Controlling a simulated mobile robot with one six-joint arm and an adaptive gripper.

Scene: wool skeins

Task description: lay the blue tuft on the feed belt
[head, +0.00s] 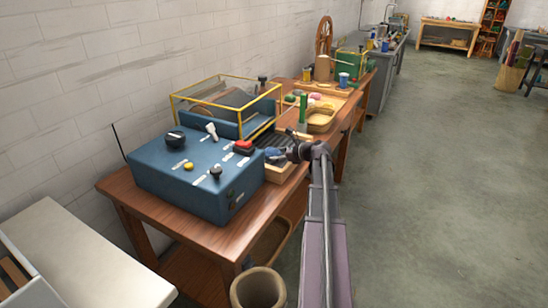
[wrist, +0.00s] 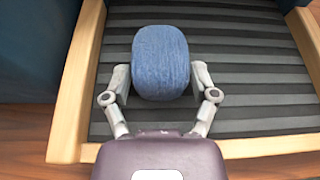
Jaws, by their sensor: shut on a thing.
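The blue tuft (wrist: 161,62) sits between the two fingers of my gripper (wrist: 161,82) in the wrist view. The fingers touch it on both sides. Under it is the feed belt (wrist: 240,102), dark and ribbed, inside a pale wooden frame. The tuft is over the belt, inside the frame; I cannot tell whether it touches the ribs. In the head view my gripper (head: 277,154) is at the belt's wooden tray (head: 280,174), right of the blue machine, and the tuft is hard to make out there.
The blue control box (head: 195,173) with knobs and a red switch stands left of the belt. A yellow-framed guard (head: 225,92) is behind it. A wooden tray (head: 321,120) and a green upright piece (head: 303,108) are farther along the wooden bench. A round bin (head: 258,288) stands on the floor in front.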

